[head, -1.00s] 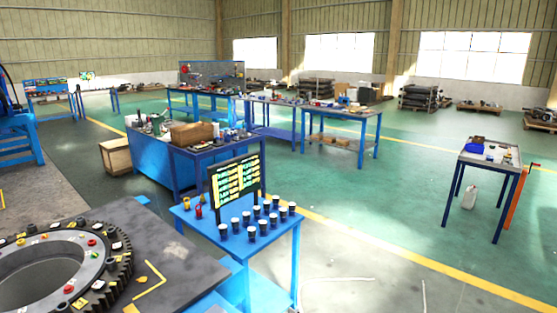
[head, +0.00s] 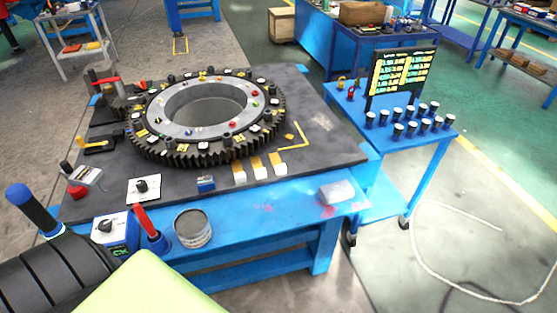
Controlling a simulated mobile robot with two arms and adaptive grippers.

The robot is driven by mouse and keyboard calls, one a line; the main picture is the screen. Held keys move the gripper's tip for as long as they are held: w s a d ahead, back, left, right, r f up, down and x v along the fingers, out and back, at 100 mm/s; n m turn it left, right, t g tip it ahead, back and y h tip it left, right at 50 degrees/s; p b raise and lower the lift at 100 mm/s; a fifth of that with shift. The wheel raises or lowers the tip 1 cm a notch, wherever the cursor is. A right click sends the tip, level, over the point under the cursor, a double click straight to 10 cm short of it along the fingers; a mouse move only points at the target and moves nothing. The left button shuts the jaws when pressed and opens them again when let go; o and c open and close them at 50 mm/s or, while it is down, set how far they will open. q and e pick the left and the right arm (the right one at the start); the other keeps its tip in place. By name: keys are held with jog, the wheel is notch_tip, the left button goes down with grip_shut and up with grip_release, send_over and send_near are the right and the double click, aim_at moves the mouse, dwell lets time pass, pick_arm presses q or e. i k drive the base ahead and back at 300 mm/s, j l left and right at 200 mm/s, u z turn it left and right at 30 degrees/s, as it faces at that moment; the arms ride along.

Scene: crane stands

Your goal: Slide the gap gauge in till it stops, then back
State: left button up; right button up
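A large dark toothed ring gear (head: 190,158) with a grey inner ring (head: 163,123) lies on the dark top of a blue workbench (head: 325,150). Small coloured pieces sit around its rim. Three yellowish strips with white ends (head: 258,169) lie on the bench top in front of the gear. They may be gauges, but I cannot tell which thing is the gap gauge. A small blue block (head: 206,183) lies just left of them. Neither of my grippers is in view.
A white card with a black knob (head: 143,188), a blue box with a dial (head: 113,232), a red-handled tool (head: 146,222) and a round tin (head: 192,228) line the bench front. A blue cart (head: 438,148) with several dark cups and a display board (head: 402,73) stands right. A white hose (head: 425,262) lies on the floor.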

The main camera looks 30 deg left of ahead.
aim_at(207, 183)
jog(key=u, duration=1.65)
